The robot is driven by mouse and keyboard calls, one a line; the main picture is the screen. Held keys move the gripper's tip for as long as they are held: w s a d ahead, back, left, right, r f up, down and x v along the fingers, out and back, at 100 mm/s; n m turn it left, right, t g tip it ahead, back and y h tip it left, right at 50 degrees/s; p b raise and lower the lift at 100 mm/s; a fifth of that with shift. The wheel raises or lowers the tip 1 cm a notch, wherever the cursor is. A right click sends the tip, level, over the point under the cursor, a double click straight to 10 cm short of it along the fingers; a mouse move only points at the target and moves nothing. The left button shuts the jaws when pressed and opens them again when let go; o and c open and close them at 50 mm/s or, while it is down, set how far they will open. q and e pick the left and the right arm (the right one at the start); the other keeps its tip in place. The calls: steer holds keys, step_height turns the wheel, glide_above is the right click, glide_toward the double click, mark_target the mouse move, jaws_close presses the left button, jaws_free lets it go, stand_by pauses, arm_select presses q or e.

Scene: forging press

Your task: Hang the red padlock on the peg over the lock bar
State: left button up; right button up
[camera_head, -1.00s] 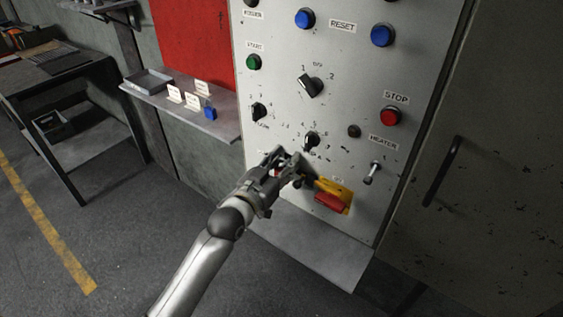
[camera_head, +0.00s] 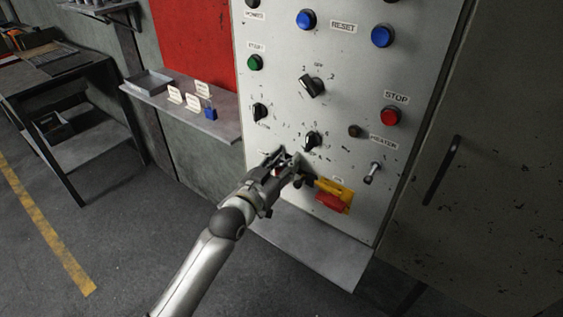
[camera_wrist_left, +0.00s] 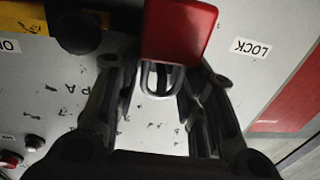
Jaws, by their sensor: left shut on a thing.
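My left gripper (camera_head: 288,163) is close in front of the grey control panel, just left of the yellow and red switch. It is shut on the red padlock (camera_wrist_left: 178,30), which shows between and beyond the fingers in the left wrist view. The padlock's metal shackle (camera_wrist_left: 160,82) lies between the two fingers. In the head view only a small bit of red shows between the fingers. The LOCK label (camera_wrist_left: 251,48) appears upside down beside the padlock in the wrist view. I cannot make out the peg or the lock bar; the gripper and padlock cover part of the panel there.
The yellow plate with a red handle (camera_head: 331,202) is right of the gripper. Knobs, buttons and a toggle switch (camera_head: 373,172) stick out around it. A shelf (camera_head: 222,127) at left holds small white cards and a blue padlock (camera_head: 211,113). A sloping ledge (camera_head: 320,250) lies below.

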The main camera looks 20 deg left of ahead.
arm_select(q)
steer(key=shift+w+d, duration=0.1)
steer(key=shift+w, duration=0.1)
stand_by(0.6)
jaws_close()
steer(key=shift+w+d, duration=0.1)
steer(key=shift+d, duration=0.05)
